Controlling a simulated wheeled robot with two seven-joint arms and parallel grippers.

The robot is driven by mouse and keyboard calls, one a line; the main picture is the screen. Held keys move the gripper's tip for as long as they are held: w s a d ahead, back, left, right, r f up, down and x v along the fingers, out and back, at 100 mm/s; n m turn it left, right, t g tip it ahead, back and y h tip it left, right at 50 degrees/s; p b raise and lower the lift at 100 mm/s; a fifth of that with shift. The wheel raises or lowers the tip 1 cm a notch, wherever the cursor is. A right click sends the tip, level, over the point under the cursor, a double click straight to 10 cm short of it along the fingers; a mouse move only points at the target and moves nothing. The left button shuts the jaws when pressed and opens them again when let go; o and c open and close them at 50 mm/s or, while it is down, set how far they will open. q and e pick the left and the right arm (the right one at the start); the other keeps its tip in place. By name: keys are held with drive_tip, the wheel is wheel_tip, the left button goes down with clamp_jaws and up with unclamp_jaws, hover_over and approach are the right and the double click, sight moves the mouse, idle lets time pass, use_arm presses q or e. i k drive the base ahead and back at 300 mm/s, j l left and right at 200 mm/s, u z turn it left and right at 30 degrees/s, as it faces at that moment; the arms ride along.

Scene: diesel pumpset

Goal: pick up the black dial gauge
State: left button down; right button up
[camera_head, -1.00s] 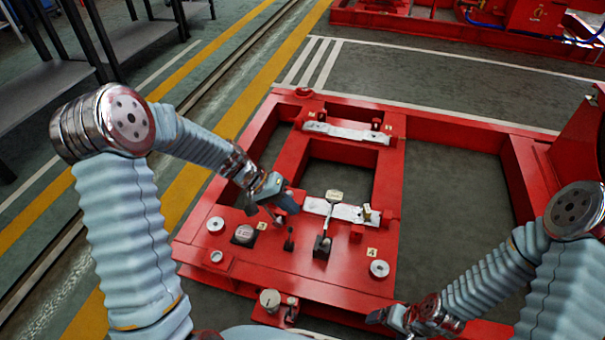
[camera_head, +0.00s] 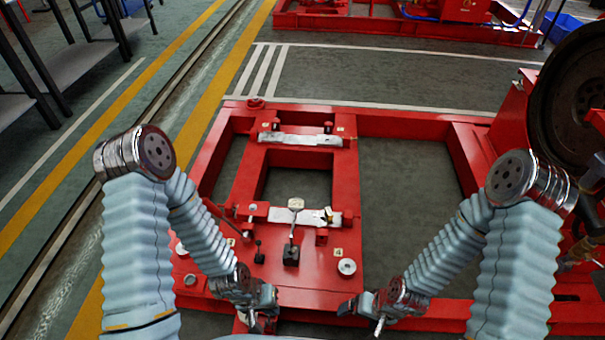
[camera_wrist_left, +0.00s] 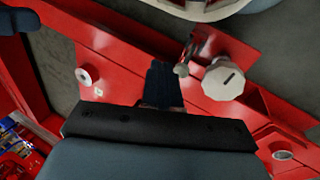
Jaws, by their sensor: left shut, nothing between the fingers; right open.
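A black block (camera_head: 291,255) with a thin stem and a pale head (camera_head: 295,204) stands on the red base plate (camera_head: 316,275); it may be the dial gauge, but its face is unreadable. A smaller dark upright piece (camera_head: 259,256) is to its left. My left gripper (camera_head: 262,318) is shut and empty, low over the plate's front edge; its dark fingers (camera_wrist_left: 163,86) show in the left wrist view. Beside them there is a pale round cap with a slot (camera_wrist_left: 223,81). My right gripper (camera_head: 363,315) is open and empty, at the front right of the plate. My left arm hides part of the plate.
A round metal piece (camera_head: 346,267) lies on the plate's right part. Silver bars (camera_head: 300,139) cross the red frame, which has open bays. A large dark wheel (camera_head: 580,100) stands at the right.

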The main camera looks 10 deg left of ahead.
sight(295, 205)
drive_tip(key=k+j+z, duration=0.15)
drive_tip(key=j, duration=0.3)
drive_tip(key=k+j+z, duration=0.15)
drive_tip(key=j, duration=0.35)
drive_tip(key=k+j+z, duration=0.15)
drive_tip(key=j, duration=0.25)
drive_tip(key=k+j+z, duration=0.15)
drive_tip(key=k+j, duration=0.15)
drive_tip(key=j, duration=0.1)
